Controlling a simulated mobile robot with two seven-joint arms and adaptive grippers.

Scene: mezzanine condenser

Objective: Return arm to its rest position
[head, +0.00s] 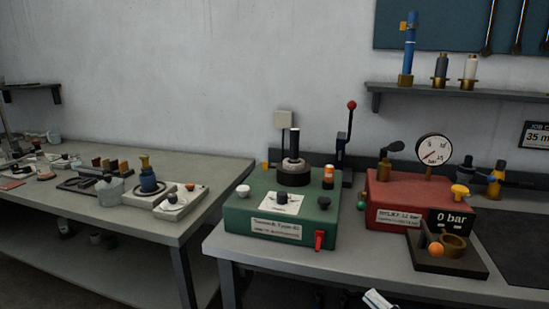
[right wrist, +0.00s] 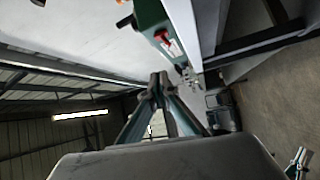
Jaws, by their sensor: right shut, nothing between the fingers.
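My right gripper (head: 377,299) shows only in part at the bottom edge of the head view, in front of the right bench and below its front edge. In the right wrist view its two fingers (right wrist: 158,82) meet at the tips, shut and empty. The rest of the right arm is out of the head view. A small teal and pale shape (right wrist: 298,160) at the lower right of the right wrist view looks like my left gripper. It is too small to tell its state. No left gripper shows in the head view.
The right bench (head: 340,278) carries a green tester box (head: 268,212) with a red lever, a red gauge box (head: 395,195) and a dark tray (head: 462,268) with an orange ball. The left bench (head: 185,222) holds small parts. A gap separates the benches.

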